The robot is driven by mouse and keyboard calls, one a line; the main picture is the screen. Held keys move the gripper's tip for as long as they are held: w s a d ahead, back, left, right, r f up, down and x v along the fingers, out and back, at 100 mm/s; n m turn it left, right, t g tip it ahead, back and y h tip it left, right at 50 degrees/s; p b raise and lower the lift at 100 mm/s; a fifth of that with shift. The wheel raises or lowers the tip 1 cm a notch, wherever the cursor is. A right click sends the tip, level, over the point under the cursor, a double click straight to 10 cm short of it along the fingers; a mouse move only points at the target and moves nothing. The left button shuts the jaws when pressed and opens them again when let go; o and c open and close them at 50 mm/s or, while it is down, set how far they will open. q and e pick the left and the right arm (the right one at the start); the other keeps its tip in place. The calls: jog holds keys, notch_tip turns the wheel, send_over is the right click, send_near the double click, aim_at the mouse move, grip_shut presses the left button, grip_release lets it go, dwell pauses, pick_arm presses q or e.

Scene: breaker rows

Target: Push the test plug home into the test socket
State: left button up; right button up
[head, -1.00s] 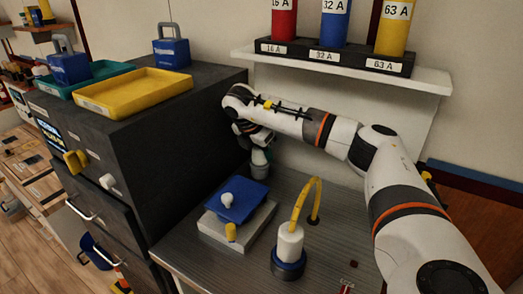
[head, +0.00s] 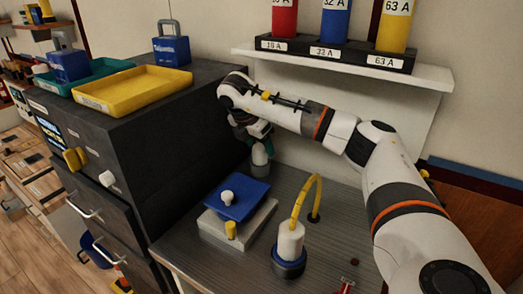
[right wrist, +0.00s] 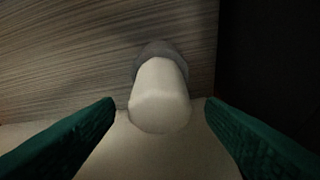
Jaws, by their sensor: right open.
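A white plug (head: 290,240) with a yellow cable stands upright in a round blue-and-dark socket (head: 288,264) on the metal bench; how deep it sits I cannot tell. My right gripper (head: 259,138) is away from it, at the bench's back left corner by the dark cabinet. There it is above a pale cylinder (head: 261,155) with a grey base. In the right wrist view the green fingers (right wrist: 160,104) are open, one on each side of this white cylinder (right wrist: 159,95) in its grey collar (right wrist: 158,50), with gaps on both sides. My left gripper is not in view.
A grey block with a tilted blue plate (head: 237,200) and white knob stands left of the plug. The dark cabinet (head: 190,150) bounds the bench's left side. A wall shelf (head: 345,67) with red, blue and yellow cylinders is above my right arm.

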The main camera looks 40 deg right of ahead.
jog(key=p+v, duration=0.1)
jog(key=v, duration=0.8)
jog(key=shift+p, duration=0.3)
jog(key=shift+f, duration=0.15)
